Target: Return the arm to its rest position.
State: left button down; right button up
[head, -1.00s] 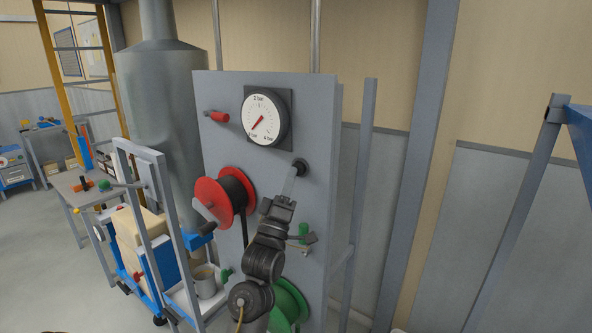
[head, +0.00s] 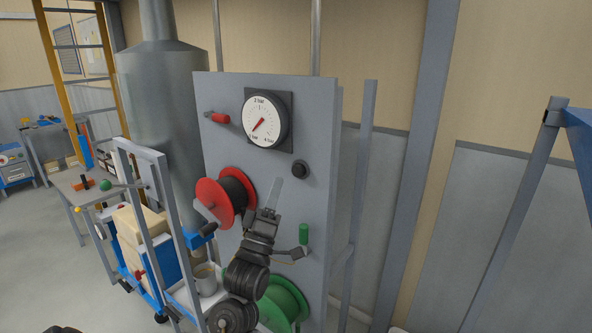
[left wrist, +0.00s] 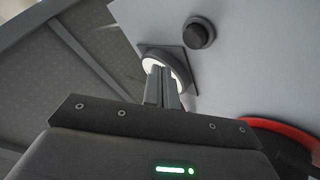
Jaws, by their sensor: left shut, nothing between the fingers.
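My left gripper (head: 273,191) is shut and empty in the head view. It is in front of the grey panel (head: 228,105), below the black knob (head: 301,170) and right of the red reel (head: 227,197). A gap shows between its fingertips and the knob. The left wrist view shows the closed fingers (left wrist: 161,90) pointing up the panel. There the white gauge appears beyond them and the black knob (left wrist: 199,33) lies to their upper right. My right gripper is not in view.

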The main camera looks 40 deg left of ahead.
pick_arm(q)
jog(key=shift+s, duration=0.45)
